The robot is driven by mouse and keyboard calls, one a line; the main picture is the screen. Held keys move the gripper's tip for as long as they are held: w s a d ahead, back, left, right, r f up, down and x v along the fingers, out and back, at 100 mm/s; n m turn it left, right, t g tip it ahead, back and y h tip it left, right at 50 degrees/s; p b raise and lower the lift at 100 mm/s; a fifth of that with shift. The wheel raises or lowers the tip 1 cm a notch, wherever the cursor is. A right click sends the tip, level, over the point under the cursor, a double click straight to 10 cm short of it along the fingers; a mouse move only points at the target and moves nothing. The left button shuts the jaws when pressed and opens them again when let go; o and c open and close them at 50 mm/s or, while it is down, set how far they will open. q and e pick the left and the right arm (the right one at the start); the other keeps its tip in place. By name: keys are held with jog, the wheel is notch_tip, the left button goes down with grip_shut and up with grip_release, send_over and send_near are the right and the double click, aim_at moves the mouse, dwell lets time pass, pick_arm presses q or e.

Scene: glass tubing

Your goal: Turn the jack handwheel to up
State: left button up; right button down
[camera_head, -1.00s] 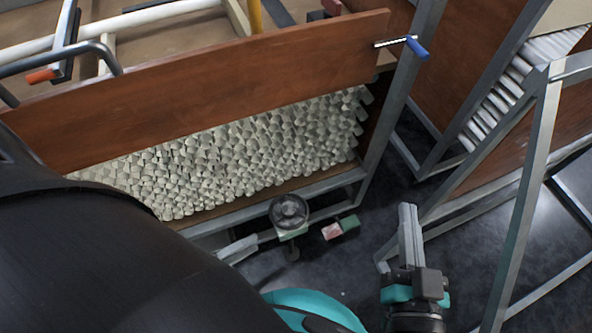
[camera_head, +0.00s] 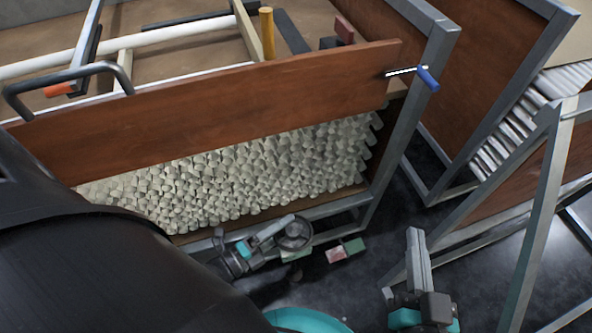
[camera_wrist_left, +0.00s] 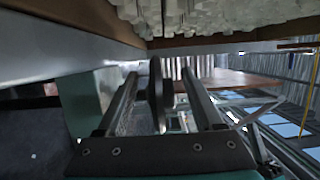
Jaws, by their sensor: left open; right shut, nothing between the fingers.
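The jack handwheel (camera_head: 296,234) is a dark round wheel low in front of the bench's lower rail, with a pale green part below it. My left gripper (camera_head: 276,230) is at the wheel's left side with its fingers open. In the left wrist view the wheel (camera_wrist_left: 157,95) shows nearly edge-on between the two spread fingers (camera_wrist_left: 162,100). I cannot tell whether either finger touches it. My right gripper (camera_head: 416,250) is shut and empty, to the right of the wheel and apart from it.
A wooden panel (camera_head: 220,110) and a bin of pale tube pieces (camera_head: 240,180) stand behind. A blue-handled rod (camera_head: 427,78) sticks out at the panel's right end. Grey frame legs (camera_head: 540,210) stand at right.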

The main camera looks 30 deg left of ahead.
pick_arm(q)
jog(key=shift+x, duration=1.9)
grip_shut()
